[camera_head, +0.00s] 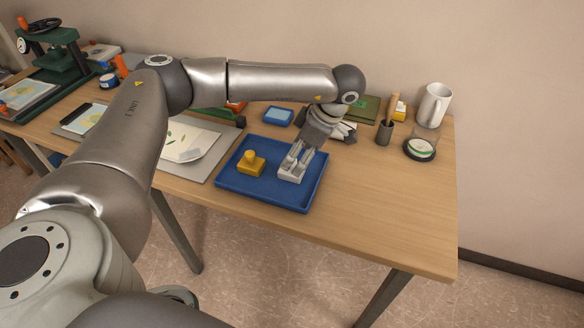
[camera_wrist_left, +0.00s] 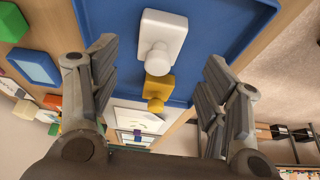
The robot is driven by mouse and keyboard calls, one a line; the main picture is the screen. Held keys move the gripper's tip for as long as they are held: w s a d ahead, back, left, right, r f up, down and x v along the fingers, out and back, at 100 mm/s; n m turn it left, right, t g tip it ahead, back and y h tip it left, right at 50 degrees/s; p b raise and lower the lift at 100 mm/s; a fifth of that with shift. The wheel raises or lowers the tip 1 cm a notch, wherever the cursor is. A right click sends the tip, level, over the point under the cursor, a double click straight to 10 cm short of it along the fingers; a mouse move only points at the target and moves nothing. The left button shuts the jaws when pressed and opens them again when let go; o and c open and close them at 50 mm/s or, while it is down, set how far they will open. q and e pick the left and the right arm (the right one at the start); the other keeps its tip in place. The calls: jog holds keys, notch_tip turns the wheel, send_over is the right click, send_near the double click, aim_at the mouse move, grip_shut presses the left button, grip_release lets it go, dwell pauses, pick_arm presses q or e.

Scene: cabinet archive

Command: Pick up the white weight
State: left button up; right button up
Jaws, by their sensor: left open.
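The white weight (camera_head: 290,175), a square block with a knob on top, stands upright in the blue tray (camera_head: 265,201). My left gripper (camera_head: 297,156) is over it from above, open, its fingers near the knob and hiding part of it in the head view. In the left wrist view, the white weight (camera_wrist_left: 163,34) lies in the gap between the spread fingers (camera_wrist_left: 160,54), with clear space on both sides. A similar yellow weight (camera_head: 251,163) stands to its left in the tray. My right gripper is not in view.
The table's front right is clear.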

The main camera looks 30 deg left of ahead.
aim_at(292, 168)
pick_arm(q)
jog(key=p+x, duration=0.1)
jog(key=x, duration=0.3)
jog(key=shift+s+a+f+p, duration=0.1)
jog(key=shift+a+f+p, duration=0.05)
jog(key=shift+a+p, duration=0.2)
jog(key=shift+f, duration=0.2)
jog(key=c, duration=1.5)
jog(key=shift+c, duration=0.2)
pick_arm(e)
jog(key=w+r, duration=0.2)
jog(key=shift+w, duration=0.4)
